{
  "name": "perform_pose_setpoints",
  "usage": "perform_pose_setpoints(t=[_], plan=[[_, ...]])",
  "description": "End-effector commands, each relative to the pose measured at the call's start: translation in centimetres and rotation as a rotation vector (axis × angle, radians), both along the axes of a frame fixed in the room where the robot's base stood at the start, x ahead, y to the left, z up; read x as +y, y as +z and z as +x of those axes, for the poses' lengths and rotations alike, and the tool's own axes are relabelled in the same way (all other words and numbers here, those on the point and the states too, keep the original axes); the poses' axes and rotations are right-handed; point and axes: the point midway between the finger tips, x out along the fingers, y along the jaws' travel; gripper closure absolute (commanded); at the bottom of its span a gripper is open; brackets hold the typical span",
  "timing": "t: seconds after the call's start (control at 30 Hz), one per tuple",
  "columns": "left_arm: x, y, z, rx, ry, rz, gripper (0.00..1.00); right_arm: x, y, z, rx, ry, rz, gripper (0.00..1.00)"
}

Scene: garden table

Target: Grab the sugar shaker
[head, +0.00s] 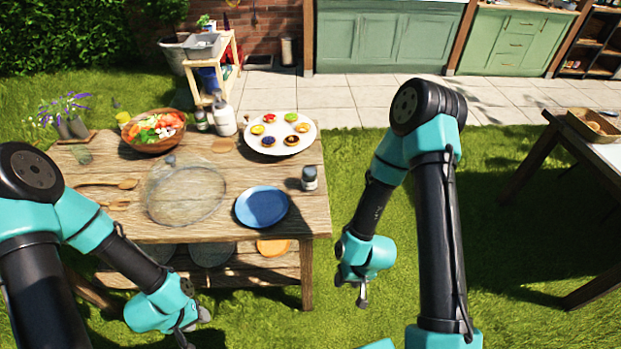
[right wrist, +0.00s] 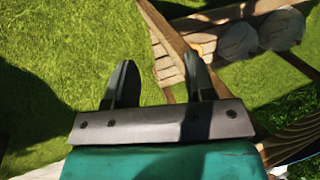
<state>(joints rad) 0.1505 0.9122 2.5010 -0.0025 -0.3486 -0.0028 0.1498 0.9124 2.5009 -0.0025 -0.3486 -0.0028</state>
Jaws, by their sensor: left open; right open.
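A small shaker (head: 309,179) with a dark top and pale lower part stands upright near the right edge of the wooden table (head: 225,220); it looks like the sugar shaker, but its label is too small to read. My right gripper (head: 360,292) hangs over the grass, right of the table and apart from the shaker. The right wrist view shows its two fingers (right wrist: 163,85) spread and empty. My left gripper (head: 195,328) is at the near side of the table, low in the head view, open, its fingers partly in shade.
A blue plate (head: 262,207) lies left of the shaker. A white platter (head: 279,132) with colourful rounds lies behind it.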

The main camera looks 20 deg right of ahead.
Motion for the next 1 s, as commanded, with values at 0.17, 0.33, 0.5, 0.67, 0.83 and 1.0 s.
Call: perform_pose_setpoints(t=[0.17, 0.33, 0.5, 0.67, 0.83, 1.0], plan=[[-0.01, 0.0, 0.01, 0.0, 0.0, 0.0, 0.57, -0.01, 0.0, 0.0, 0.0, 0.0, 0.0, 0.51], [-0.01, -0.01, 0.01, 0.0, 0.0, 0.0, 0.57, -0.02, -0.01, 0.0, 0.0, 0.0, 0.0, 0.51], [-0.01, -0.01, 0.01, 0.0, 0.0, 0.0, 0.57, -0.01, 0.01, 0.0, 0.0, 0.0, 0.0, 0.34], [-0.01, -0.01, 0.01, 0.0, 0.0, 0.0, 0.57, -0.01, 0.01, 0.0, 0.0, 0.0, 0.0, 0.19], [-0.01, -0.01, 0.01, 0.0, 0.0, 0.0, 0.57, -0.01, 0.0, 0.0, 0.0, 0.0, 0.0, 0.16], [-0.01, -0.01, 0.01, 0.0, 0.0, 0.0, 0.57, -0.22, -0.24, -0.21, 0.007, -0.007, 0.0, 0.16]])
